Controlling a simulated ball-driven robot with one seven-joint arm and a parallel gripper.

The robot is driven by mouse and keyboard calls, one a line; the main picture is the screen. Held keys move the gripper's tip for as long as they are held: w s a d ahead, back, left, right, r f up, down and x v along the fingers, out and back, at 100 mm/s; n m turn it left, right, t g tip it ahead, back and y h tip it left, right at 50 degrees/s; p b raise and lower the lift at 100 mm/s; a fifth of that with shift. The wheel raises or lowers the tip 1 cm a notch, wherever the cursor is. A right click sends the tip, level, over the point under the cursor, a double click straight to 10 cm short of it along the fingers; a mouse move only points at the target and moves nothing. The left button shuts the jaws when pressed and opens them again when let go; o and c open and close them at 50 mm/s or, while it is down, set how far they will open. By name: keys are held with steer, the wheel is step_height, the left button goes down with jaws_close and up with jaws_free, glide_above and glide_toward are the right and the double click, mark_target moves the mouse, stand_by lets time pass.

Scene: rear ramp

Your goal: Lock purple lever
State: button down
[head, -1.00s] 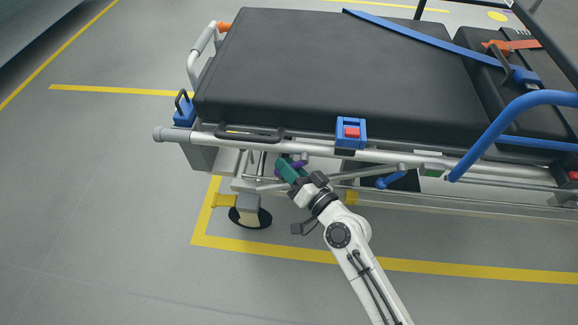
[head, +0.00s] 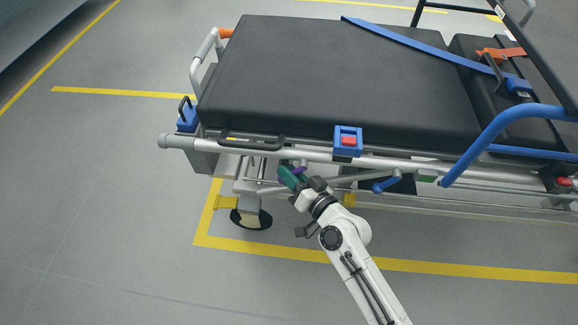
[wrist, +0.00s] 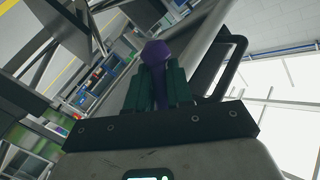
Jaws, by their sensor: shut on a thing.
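The purple lever (head: 299,170) sits under the near side rail of the stretcher (head: 320,80), low in the frame near the left wheel. In the head view, only a small piece of it shows beside my gripper (head: 289,176). In the wrist view the purple lever (wrist: 159,52) stands between the two green fingers of my gripper (wrist: 157,80), its faceted head above the fingertips. The fingers are shut on it from both sides. The rest of the lever is hidden by the fingers and the gripper body.
A blue bracket with a red button (head: 348,141) is on the side rail above my gripper. A blue lever (head: 385,185) is to the right. A wheel (head: 251,217) stands at lower left. The grey floor in front is clear.

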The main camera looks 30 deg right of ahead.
steer(key=shift+s+d+n+g+h+p, duration=0.25)
steer(key=shift+n+g+h+p, duration=0.35)
steer(key=shift+p, duration=1.55)
steer(key=shift+d+f+g+p, duration=0.15)
steer(key=shift+f+g+p, duration=0.2)
steer(key=shift+p, duration=0.2)
steer(key=c, duration=1.1)
jaws_free()
steer(key=shift+s, duration=0.15)
steer(key=v, duration=1)
steer(key=shift+s+d+r, duration=0.1)
steer(key=shift+s+d, duration=0.05)
steer(key=shift+s, duration=0.1)
